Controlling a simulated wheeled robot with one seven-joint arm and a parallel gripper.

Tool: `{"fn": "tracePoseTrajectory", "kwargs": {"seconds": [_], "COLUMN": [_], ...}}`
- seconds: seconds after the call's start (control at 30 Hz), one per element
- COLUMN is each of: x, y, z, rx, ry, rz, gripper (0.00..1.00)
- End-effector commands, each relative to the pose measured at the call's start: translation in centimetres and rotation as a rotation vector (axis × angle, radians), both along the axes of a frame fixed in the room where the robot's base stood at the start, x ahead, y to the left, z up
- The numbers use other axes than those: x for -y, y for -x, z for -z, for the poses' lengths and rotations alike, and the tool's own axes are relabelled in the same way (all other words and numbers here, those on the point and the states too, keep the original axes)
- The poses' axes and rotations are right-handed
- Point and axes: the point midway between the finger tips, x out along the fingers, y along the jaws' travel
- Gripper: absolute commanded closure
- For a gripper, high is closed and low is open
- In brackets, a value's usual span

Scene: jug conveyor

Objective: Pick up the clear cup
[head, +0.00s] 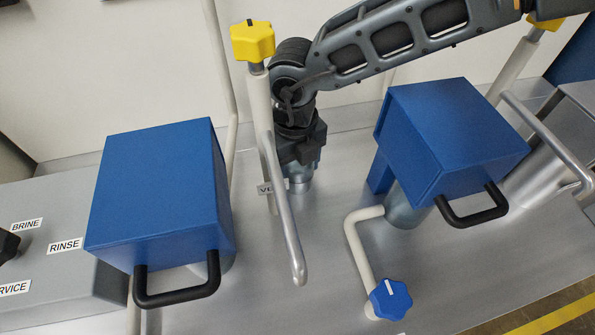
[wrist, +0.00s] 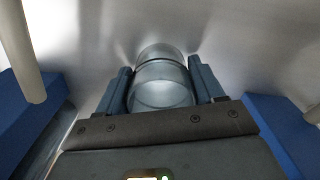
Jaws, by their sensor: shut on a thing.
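The clear cup (wrist: 160,84) stands between the two fingers of my gripper (wrist: 161,88) in the wrist view, and both fingers press on its sides. In the head view my gripper (head: 300,160) points down between the two blue boxes, behind a bent metal pipe. The lower part of the cup (head: 300,184) shows under the gripper there, close to the steel surface. I cannot tell whether it touches the surface.
A blue box with a black handle (head: 165,190) stands left, another blue box (head: 450,140) right. A metal pipe (head: 285,215) with a yellow knob (head: 253,40) rises just in front of my gripper. A blue knob (head: 390,298) sits lower right. Bare steel (head: 330,290) lies in front.

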Motion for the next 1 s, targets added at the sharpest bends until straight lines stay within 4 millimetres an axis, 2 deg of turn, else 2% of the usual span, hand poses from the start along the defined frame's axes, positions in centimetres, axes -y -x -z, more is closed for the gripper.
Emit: {"fn": "tracePoseTrajectory", "kwargs": {"seconds": [0.03,0.23,0.53,0.7,0.97,1.0], "x": [0.0,0.0,0.0,0.0,4.4,4.1], "y": [0.0,0.0,0.0,-0.1,-0.3,-0.4], "z": [0.0,0.0,-0.2,-1.2,-0.9,-2.3], "rx": [0.000,0.000,0.001,0.002,0.001,0.005], "ry": [0.000,0.000,-0.001,-0.002,-0.001,-0.002], "rz": [0.000,0.000,0.000,-0.001,0.004,-0.001], "gripper": [0.45,0.63,0.63,0.63,0.63,0.63]}}
